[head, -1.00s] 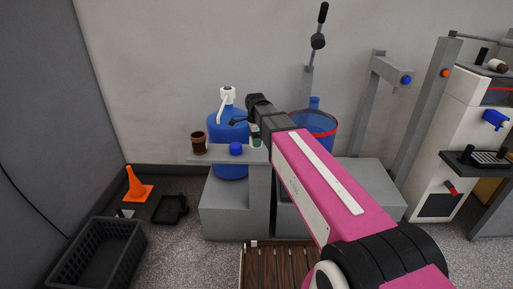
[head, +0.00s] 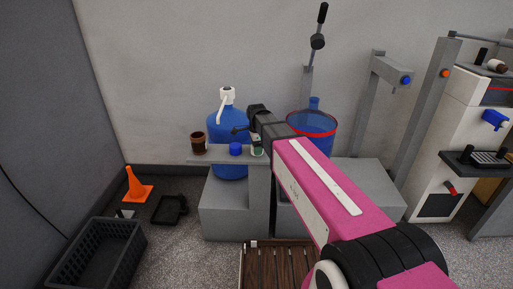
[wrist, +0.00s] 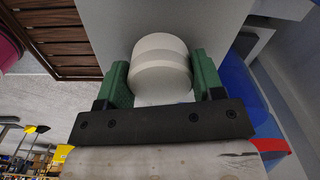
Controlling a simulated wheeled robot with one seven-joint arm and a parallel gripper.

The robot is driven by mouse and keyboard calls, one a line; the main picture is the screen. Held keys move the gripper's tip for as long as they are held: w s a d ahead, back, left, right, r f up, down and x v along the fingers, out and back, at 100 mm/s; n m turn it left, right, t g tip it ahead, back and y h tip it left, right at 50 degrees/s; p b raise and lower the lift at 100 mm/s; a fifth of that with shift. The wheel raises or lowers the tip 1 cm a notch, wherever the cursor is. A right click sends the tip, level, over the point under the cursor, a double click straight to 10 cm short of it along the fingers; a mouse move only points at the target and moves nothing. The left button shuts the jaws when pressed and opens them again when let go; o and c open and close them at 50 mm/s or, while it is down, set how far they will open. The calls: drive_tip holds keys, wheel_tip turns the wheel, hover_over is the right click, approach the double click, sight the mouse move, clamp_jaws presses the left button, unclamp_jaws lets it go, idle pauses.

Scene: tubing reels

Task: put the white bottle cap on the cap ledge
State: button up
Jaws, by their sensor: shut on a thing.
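The white bottle cap (wrist: 161,66) is between the green fingers of my gripper (wrist: 160,80) in the wrist view. My gripper is shut on it. A small pale bit of the white cap shows at the fingertips there. A flat grey surface (wrist: 122,32) lies behind the cap in the wrist view. I cannot tell whether the cap touches the ledge.
A brown cup-like thing (head: 198,143) stands at the ledge's left end. A blue container with a red band (head: 315,128) is right of my gripper. A slatted wooden pallet (head: 275,265) lies below.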

drive_tip(key=o, duration=0.9)
drive_tip(key=shift+r, duration=0.1)
wheel_tip(320, 180, up, 12)
drive_tip(key=shift+r, duration=0.1)
